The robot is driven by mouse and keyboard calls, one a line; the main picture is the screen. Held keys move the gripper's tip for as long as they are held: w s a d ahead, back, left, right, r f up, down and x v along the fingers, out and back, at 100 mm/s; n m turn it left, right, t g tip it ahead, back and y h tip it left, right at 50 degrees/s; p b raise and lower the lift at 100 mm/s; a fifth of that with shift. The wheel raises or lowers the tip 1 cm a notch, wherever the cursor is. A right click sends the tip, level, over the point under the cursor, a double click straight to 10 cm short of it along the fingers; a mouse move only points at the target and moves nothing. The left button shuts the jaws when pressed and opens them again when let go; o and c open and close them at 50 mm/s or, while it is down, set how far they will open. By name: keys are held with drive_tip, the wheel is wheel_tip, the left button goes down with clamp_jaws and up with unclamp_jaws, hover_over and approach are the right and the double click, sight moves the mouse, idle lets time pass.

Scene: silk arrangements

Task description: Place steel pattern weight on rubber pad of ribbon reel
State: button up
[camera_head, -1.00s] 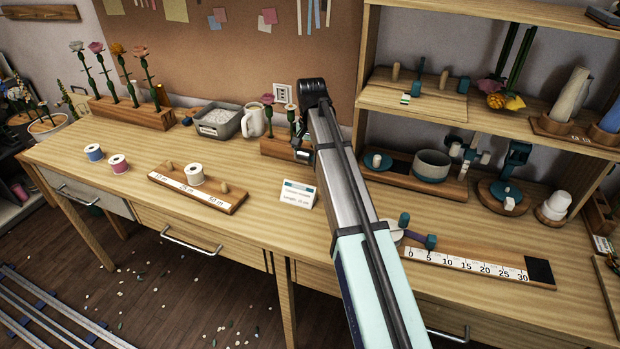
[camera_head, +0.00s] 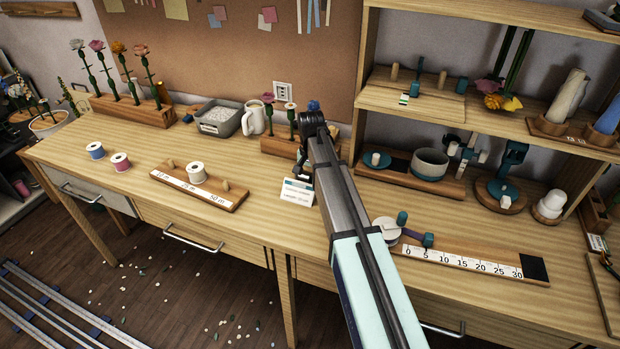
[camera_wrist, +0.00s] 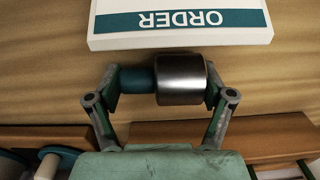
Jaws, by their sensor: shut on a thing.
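A steel pattern weight (camera_wrist: 181,79), a shiny cylinder with a teal knob, lies sideways between the fingers of my gripper (camera_wrist: 162,84) in the wrist view. The fingers press on its two ends. In the head view my gripper (camera_head: 303,162) is low over the bench, just behind a small white card; the weight cannot be made out there. The ribbon reel (camera_head: 386,228) is right of my arm, with a white scale board (camera_head: 460,259) marked 0 to 30. A black rubber pad (camera_head: 535,269) covers the board's right end, bare.
The order card (camera_head: 297,191) stands close to my gripper and also shows in the wrist view (camera_wrist: 180,22). A wooden flower block (camera_head: 279,146), mug (camera_head: 254,118) and grey tray (camera_head: 217,118) are behind. Shelf items (camera_head: 431,163) stand at right.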

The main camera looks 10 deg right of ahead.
drive_tip(key=o, duration=1.7)
drive_tip(key=shift+f, duration=0.1)
